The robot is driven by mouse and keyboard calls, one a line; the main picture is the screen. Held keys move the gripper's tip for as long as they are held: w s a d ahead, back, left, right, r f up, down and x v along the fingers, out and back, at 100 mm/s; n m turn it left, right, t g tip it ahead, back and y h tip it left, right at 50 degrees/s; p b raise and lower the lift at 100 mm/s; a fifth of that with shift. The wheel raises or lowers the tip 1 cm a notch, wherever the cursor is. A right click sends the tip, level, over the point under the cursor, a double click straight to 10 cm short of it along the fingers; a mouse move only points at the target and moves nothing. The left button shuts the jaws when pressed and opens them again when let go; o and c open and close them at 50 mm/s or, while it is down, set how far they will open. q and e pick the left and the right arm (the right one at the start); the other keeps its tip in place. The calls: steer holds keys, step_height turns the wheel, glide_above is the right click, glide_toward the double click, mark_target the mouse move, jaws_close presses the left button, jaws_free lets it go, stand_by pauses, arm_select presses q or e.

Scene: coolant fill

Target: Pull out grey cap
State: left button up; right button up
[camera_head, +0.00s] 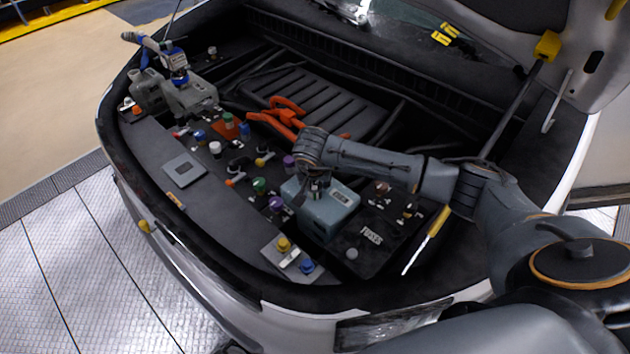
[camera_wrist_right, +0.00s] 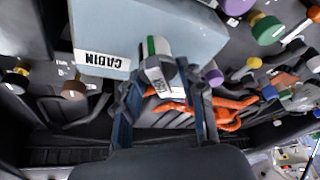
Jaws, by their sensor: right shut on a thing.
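A grey-blue reservoir box (camera_head: 325,210) stands in the front right of the open engine bay. It also shows in the right wrist view, with a white label reading CABIN (camera_wrist_right: 103,59). The grey cap (camera_wrist_right: 157,68), with a green stripe and a white tag, is on the side of this box in the right wrist view. My right gripper (camera_head: 316,186) is over the box, its fingers (camera_wrist_right: 164,88) shut around the cap. In the head view the gripper hides the cap. I cannot tell whether the cap is seated or partly out. My left gripper is not in view.
Several coloured caps and knobs stand left of the box, including a green cap (camera_head: 259,186). Orange cables (camera_head: 280,118) lie behind them. A yellow-handled tool (camera_head: 428,238) leans right of the box. A second grey reservoir (camera_head: 190,98) with a blue fitting stands far left.

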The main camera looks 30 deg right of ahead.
steer(key=shift+f+n+b, duration=0.1)
steer(key=shift+n+b, duration=0.2)
steer(key=shift+n+y+b, duration=0.5)
steer(key=shift+n+b, duration=0.15)
steer(key=shift+n, duration=0.35)
steer(key=shift+n, duration=0.3)
steer(key=shift+n+b, duration=0.3)
steer(key=shift+b, duration=0.15)
steer(key=shift+n+t+y+b, duration=0.3)
steer(key=shift+n+y+b, duration=0.4)
steer(key=shift+n, duration=0.4)
steer(key=shift+n, duration=0.3)
steer(key=shift+n+y+b, duration=0.6)
steer(key=shift+n+b, duration=0.6)
steer(key=shift+n, duration=0.2)
